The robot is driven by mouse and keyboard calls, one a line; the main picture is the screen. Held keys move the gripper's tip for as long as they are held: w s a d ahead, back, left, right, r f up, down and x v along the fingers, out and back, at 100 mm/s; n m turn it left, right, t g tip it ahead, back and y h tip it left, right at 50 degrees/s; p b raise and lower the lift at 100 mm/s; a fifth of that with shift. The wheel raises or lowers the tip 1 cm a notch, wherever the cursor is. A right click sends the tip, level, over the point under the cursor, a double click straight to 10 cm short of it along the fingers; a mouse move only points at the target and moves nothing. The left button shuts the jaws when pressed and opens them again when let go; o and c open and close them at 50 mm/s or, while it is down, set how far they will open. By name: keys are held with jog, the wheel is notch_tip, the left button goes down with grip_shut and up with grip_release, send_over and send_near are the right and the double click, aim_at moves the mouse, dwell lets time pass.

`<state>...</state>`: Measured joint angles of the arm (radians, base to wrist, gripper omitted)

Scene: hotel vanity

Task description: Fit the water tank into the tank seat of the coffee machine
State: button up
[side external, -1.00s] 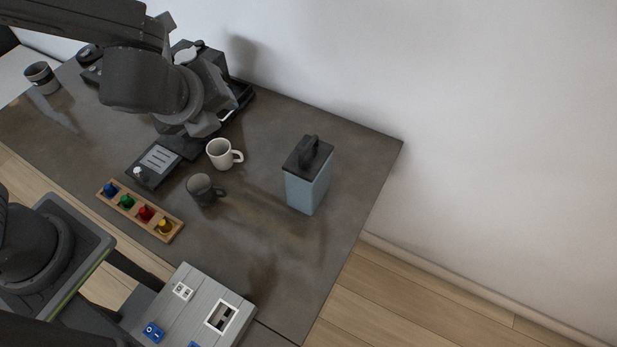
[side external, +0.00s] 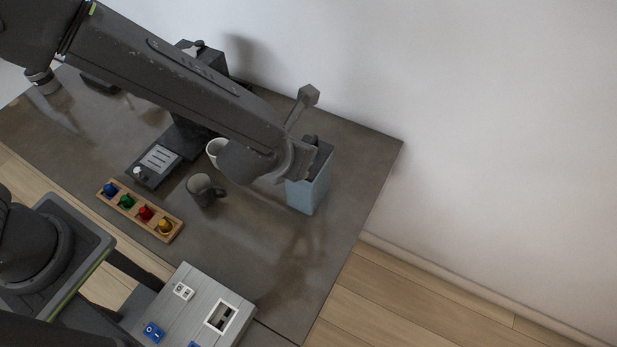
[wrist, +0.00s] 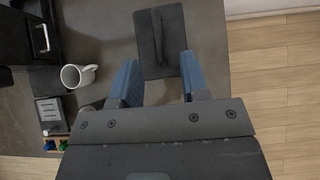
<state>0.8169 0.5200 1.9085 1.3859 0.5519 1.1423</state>
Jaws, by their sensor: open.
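The water tank (side external: 307,193) is a blue-grey box with a dark lid and a raised handle. It stands upright on the right of the counter; my arm covers part of its top. In the wrist view, its dark lid (wrist: 172,45) and handle lie just beyond and between my fingers. My gripper (wrist: 158,72) is open and empty, with the two blue fingers apart. The coffee machine (side external: 203,52) stands at the back left, mostly hidden behind my arm. Its dark side shows in the wrist view (wrist: 25,45). I cannot make out the tank seat.
A white mug (side external: 214,149) and a dark mug (side external: 201,190) stand left of the tank. A wooden rack (side external: 150,220) with coloured pegs and a grey switch panel (side external: 190,310) lie nearer the front. The counter (side external: 270,250) in front of the tank is clear.

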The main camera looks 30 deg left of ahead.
jog(key=x, duration=0.5)
jog(key=shift+w+a+r, duration=0.1)
jog(key=shift+w, duration=0.2)
grip_shut()
jog(key=shift+r, duration=0.1)
dwell(1.0)
